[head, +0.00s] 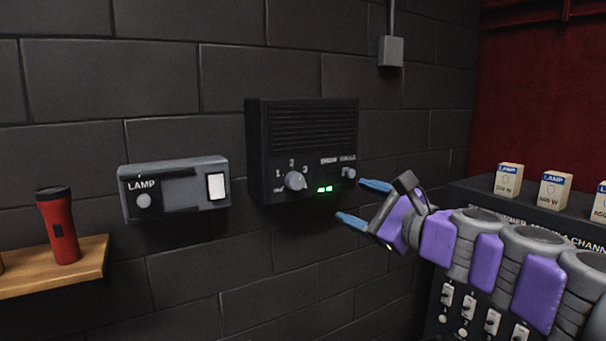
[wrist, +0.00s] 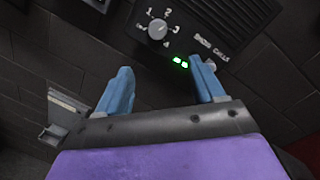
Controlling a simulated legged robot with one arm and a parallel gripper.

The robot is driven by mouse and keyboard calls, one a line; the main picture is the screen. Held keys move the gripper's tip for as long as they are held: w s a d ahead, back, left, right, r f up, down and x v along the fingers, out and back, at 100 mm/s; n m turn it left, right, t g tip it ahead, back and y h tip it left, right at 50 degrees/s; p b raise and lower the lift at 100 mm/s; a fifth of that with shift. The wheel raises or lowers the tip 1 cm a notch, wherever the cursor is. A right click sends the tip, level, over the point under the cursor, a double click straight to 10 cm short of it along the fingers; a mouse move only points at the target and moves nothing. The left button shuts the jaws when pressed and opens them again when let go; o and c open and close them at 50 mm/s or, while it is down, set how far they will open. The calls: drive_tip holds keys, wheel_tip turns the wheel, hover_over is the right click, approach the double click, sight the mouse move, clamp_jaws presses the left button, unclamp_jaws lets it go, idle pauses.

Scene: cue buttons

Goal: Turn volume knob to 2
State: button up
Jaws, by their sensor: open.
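The volume knob (head: 295,180) is a round grey dial at the lower left of a black wall speaker box (head: 315,130). Printed numbers 1, 2 and 3 ring it. In the wrist view the knob (wrist: 158,29) sits at top centre, beyond my fingertips, with a 4 printed below it. I cannot tell for sure which number its pointer faces. My gripper (head: 358,202) is open and empty, its blue fingers spread, to the right of the knob and just off the box's lower right corner. In the wrist view the fingers (wrist: 165,78) stand apart from the knob.
Green lights (head: 325,189) glow beside the knob, and a smaller knob (head: 348,173) sits at the box's right. A lamp switch box (head: 173,187) is on the wall at left. A console (head: 470,194) holding small cartons is at right.

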sight(297, 182)
drive_tip(key=p+x, duration=0.1)
drive_tip(key=x, duration=1.6)
drive_tip(key=shift+a+f, duration=0.1)
drive_tip(key=shift+a, duration=0.3)
drive_tip(key=shift+c, duration=0.3)
drive_tip(key=c, duration=1)
drive_tip(key=n, duration=0.2)
drive_tip(key=n+b, duration=0.1)
drive_tip(key=n, duration=0.2)
drive_tip(key=shift+f+g+h, duration=0.1)
drive_tip(key=shift+g+h, duration=0.2)
drive_tip(key=o, duration=1.1)
drive_tip(key=shift+c, duration=0.2)
drive_tip(key=shift+s, duration=0.1)
drive_tip(key=shift+s+d+r+b, duration=0.25)
drive_tip(key=shift+s+d+b, duration=0.1)
drive_tip(key=shift+s+d, duration=0.1)
drive_tip(key=f+b+v, duration=0.1)
drive_tip(key=v, duration=1.5)
drive_tip(key=shift+r, duration=0.15)
